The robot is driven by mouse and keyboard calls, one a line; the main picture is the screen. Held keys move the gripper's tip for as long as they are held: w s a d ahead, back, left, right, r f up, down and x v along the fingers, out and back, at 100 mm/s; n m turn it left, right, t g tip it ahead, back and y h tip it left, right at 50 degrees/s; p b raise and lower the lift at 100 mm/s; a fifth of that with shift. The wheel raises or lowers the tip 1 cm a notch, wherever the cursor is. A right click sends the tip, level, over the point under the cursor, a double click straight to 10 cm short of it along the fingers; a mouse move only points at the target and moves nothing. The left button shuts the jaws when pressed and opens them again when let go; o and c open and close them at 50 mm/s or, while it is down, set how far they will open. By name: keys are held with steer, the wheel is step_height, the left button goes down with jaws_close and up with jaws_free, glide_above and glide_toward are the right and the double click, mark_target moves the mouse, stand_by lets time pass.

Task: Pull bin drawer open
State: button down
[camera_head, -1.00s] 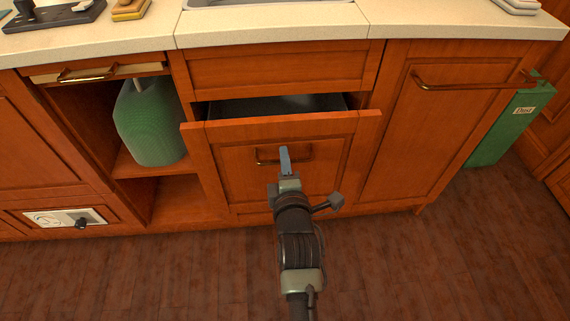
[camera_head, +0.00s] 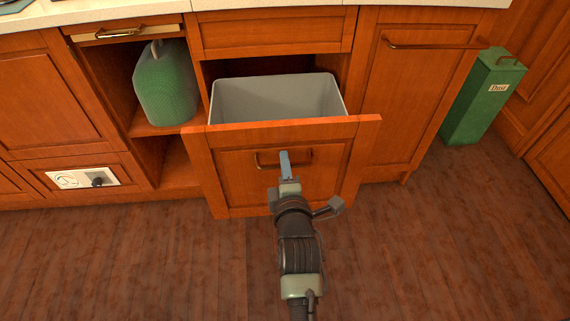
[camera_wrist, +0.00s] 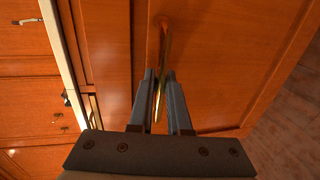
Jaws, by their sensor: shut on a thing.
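The bin drawer (camera_head: 229,184) is a wooden panelled front that stands out from the cabinet, with a grey bin (camera_head: 275,98) showing behind its top edge. Its brass bar handle (camera_head: 268,159) is on the upper part of the front. My gripper (camera_head: 285,160) is at the handle in the head view, partly covering it. In the wrist view my gripper (camera_wrist: 159,90) has its two fingers on either side of the brass handle (camera_wrist: 163,55), shut on it. The lower part of the front is partly hidden by my arm.
A green jug (camera_head: 166,88) stands in an open compartment to the left. A green dust box (camera_head: 483,100) stands on the floor at the right. The wooden floor (camera_head: 420,250) in front is clear. A pale countertop (camera_head: 60,14) runs above.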

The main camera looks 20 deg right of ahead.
steer(key=c, duration=1.2)
jaws_free()
steer(key=shift+o, duration=0.2)
steer(key=p+v, duration=0.4)
steer(key=v, duration=0.9)
steer(key=shift+w, duration=0.1)
